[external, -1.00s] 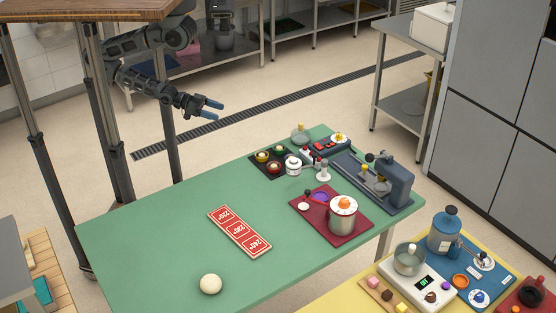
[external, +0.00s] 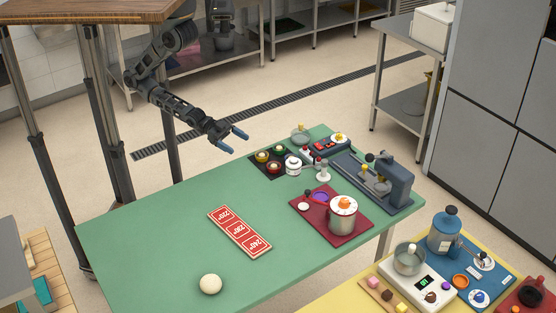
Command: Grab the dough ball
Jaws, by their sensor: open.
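The dough ball (external: 210,284) is a round cream-white ball. It sits on the green table (external: 150,238) near its front left edge, in the external view. My gripper (external: 233,141) is open and empty, with two blue fingers apart. It hangs in the air near the back edge of the green table, well behind the dough ball and a little to its right in the picture. Nothing hides the ball.
A red card strip (external: 240,231) with temperature figures lies behind the ball. A pot (external: 343,213) on a red mat, a dark tray with small bowls (external: 262,157) and a grey-blue device (external: 394,184) crowd the table's right end. The table's left part is clear.

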